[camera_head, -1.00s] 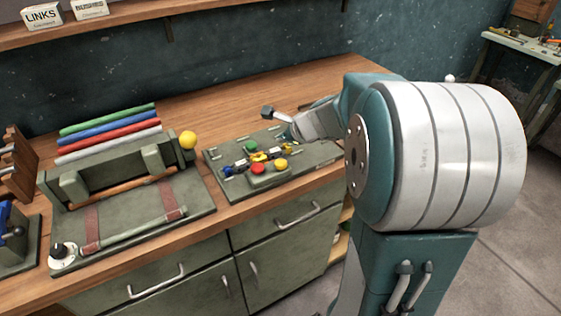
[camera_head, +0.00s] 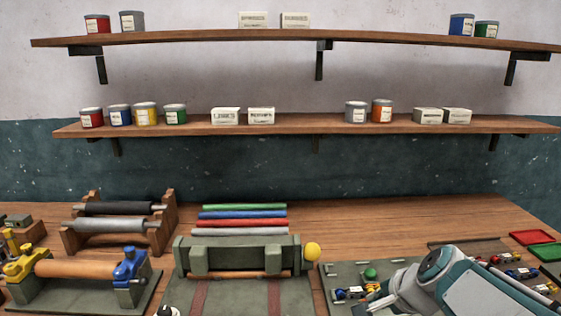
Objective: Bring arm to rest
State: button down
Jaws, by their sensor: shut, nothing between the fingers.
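My arm comes in at the lower right of the head view, a teal and pale grey limb low over the bench. My gripper (camera_head: 376,303) is at its left end, cut by the bottom edge of the picture. It is shut with nothing in it, over a grey-green board (camera_head: 336,270) that carries small coloured parts and a green button (camera_head: 370,273). The arm hides much of this board.
A fixture with a yellow knob (camera_head: 313,252) stands left of the arm, with coloured rods (camera_head: 243,216) behind. A roller rack (camera_head: 118,222) and a blue-and-yellow clamp (camera_head: 129,270) are further left. Red and green trays (camera_head: 531,237) lie right. Two shelves (camera_head: 300,126) hold tins and boxes.

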jog(key=s+a+n+g+h, duration=0.1)
jog(key=s+a+n+h, duration=0.1)
jog(key=s+n, duration=1.1)
jog(key=shift+s+a+r+h, duration=0.35)
jog(key=shift+s+a, duration=0.2)
jog(key=shift+s, duration=0.6)
